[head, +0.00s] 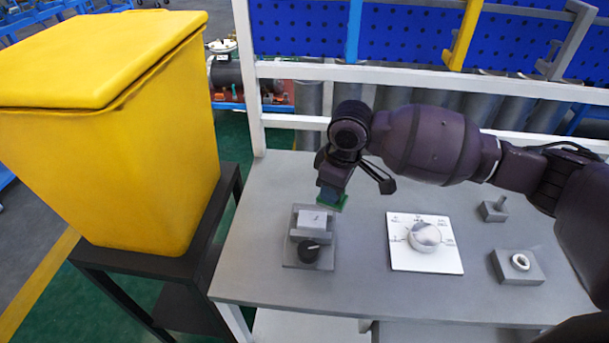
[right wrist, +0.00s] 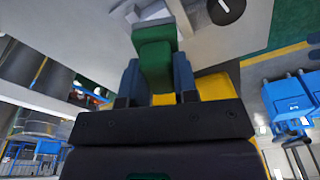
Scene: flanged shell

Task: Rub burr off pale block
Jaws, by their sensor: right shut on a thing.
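The pale block (head: 312,220) sits in a grey clamp fixture (head: 291,256) with a black knob (head: 308,251) at the left of the table. A small dark mark shows on its top; I cannot make out whether it is the burr. My right gripper (head: 331,190) is shut on a green pad (head: 333,203), just behind and right of the block. The pad (right wrist: 155,62) also shows between the fingers in the right wrist view, its far end near the block. I cannot tell whether pad and block touch. My left gripper is not in view.
A white panel with a round dial (head: 424,237) lies right of the fixture. Two small grey blocks, one with a peg (head: 494,209) and one with a ring (head: 519,262), stand farther right. A yellow bin (head: 125,150) stands left of the table (head: 350,285).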

